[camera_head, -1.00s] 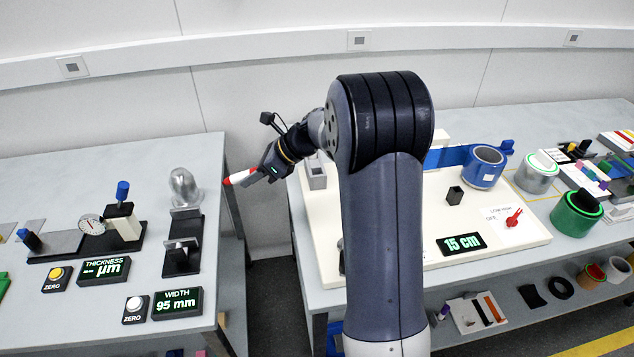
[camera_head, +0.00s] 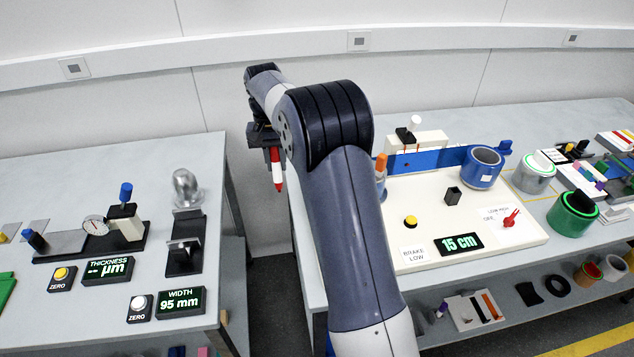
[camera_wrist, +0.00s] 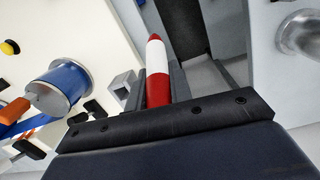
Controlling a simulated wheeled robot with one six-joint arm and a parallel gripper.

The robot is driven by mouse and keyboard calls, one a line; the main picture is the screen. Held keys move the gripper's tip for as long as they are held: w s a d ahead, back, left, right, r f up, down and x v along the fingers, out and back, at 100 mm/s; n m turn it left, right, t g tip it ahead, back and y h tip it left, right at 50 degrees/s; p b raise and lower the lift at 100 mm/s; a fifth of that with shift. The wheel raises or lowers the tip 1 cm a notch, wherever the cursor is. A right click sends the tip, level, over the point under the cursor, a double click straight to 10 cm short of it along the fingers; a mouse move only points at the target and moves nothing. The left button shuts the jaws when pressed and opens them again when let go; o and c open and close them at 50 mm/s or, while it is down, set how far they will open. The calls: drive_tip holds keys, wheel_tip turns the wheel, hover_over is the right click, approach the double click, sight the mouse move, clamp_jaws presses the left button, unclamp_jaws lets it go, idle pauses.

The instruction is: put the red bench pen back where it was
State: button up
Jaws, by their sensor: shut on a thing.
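The red bench pen (camera_head: 277,168) has a red body with a white band and a red pointed tip. In the head view it hangs tip down from my gripper (camera_head: 268,150), above the gap between the two benches. In the wrist view the pen (camera_wrist: 157,70) stands between the two dark fingers of my gripper (camera_wrist: 157,85), which are shut on it.
The left bench holds thickness and width gauges (camera_head: 184,250). A dark floor gap (camera_head: 275,290) separates the benches.

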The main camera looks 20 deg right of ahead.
drive_tip(key=w+d+r+n+t+p, duration=0.1)
drive_tip(key=d+r+n+t, duration=0.15)
drive_tip(key=d, duration=0.35)
drive_tip(key=w+d+r+n+t, duration=0.1)
drive_tip(key=w+d+n, duration=0.15)
drive_tip(key=d, duration=0.35)
drive_tip(key=shift+n+t+y, duration=0.25)
drive_tip(key=shift+n+y, duration=0.25)
drive_tip(key=f, duration=0.3)
drive_tip(key=f+p, duration=0.1)
drive_tip(key=f, duration=0.5)
drive_tip(key=shift+s+f+p, duration=0.2)
drive_tip(key=shift+s+p, duration=0.1)
drive_tip(key=shift+p, duration=0.05)
drive_tip(key=o, duration=0.8)
drive_tip(key=shift+o, duration=0.2)
drive_tip(key=b+v, duration=0.1)
drive_tip(key=v, duration=1.1)
drive_tip(key=shift+b, duration=0.4)
drive_tip(key=shift+r, duration=0.1)
